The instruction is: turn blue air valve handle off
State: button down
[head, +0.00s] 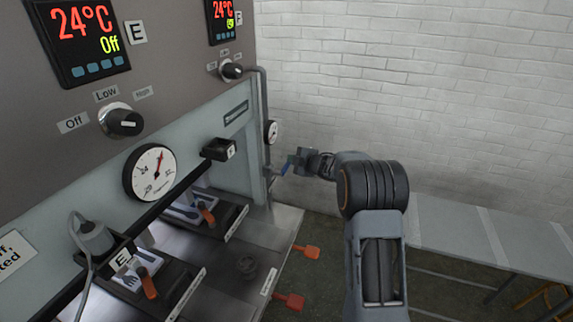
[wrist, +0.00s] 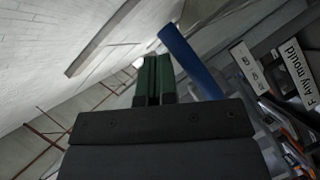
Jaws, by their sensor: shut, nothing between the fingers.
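The blue air valve handle (head: 286,168) sits on the grey pipe (head: 266,150) at the right side of the press. In the wrist view the handle (wrist: 190,62) is a blue bar slanting just right of my fingers. My gripper (head: 293,160) is right at the handle in the head view. In the wrist view my gripper's green fingers (wrist: 154,75) are together, with nothing between them. The handle is beside the fingers, not between them; I cannot tell whether they touch. The far end of the handle is partly hidden in the head view.
A round gauge (head: 270,132) is on the pipe above the handle. The press (head: 200,140) fills the left, with knobs, displays and mould stations. Red-orange paddles (head: 306,252) stick out at its front edge. A grey bench (head: 470,240) stands at the right by the white brick wall.

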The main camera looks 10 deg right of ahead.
jog(key=s+d+r+p, duration=0.1)
jog(key=s+d+r, duration=0.4)
jog(key=d+r, duration=0.2)
jog(key=shift+d+r+p, duration=0.25)
jog(key=shift+r+p, duration=0.05)
jog(key=shift+r, duration=0.85)
